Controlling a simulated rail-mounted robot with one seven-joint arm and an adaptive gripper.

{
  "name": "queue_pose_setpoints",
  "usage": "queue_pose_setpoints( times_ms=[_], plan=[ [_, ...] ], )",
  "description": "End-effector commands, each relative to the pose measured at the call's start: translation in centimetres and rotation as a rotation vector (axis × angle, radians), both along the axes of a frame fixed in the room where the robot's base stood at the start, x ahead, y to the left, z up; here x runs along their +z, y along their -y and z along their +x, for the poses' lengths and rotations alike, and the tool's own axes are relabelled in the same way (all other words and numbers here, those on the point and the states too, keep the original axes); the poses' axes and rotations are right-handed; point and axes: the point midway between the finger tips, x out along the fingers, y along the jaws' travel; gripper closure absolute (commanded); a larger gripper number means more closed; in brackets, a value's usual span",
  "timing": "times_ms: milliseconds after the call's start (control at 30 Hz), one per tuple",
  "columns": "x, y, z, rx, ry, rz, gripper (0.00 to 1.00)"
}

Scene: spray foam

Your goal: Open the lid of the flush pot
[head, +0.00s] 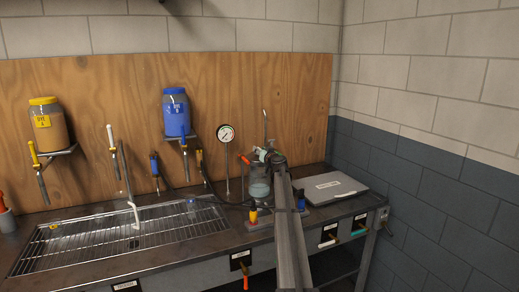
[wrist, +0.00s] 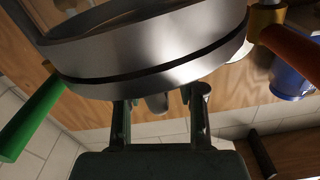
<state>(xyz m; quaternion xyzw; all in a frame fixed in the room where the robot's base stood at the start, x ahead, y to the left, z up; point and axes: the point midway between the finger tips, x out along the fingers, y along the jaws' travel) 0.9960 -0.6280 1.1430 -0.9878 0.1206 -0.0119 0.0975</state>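The flush pot (head: 259,187) appears to be the clear round vessel on the right of the counter. A small orange-red handle (head: 244,159) shows by its top. My gripper (head: 268,155) is at the pot's top, small and partly hidden by my arm. In the wrist view a large round metal part (wrist: 160,45), apparently the lid, fills the top, with a dark seam. A green handle (wrist: 30,122) and an orange handle (wrist: 292,47) flank it. The fingers of my gripper (wrist: 160,98) stand apart beneath it. Their tips are hidden, so I cannot tell whether they hold it.
A flat grey labelled case (head: 330,187) lies right of the pot. A sink with a wire rack (head: 120,238) is on the left. A gauge (head: 226,134) stands behind. A blue-lidded jar (head: 175,112) and a yellow-lidded jar (head: 48,125) sit on wall brackets.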

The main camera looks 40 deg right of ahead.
Motion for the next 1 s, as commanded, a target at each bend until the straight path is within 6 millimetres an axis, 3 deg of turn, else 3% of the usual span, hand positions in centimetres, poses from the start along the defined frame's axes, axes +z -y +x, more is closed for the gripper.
queue_pose_setpoints(
  times_ms=[367,400,500,1000],
  plan=[
    [0.0,0.1,0.6,0.000,0.000,-0.001,0.61],
    [0.0,0.1,0.6,0.000,0.000,-0.001,0.64],
    [0.0,0.1,0.6,0.001,0.000,0.000,1.00],
    [0.7,-0.3,-0.5,0.001,-0.031,0.009,1.00]
  ],
)
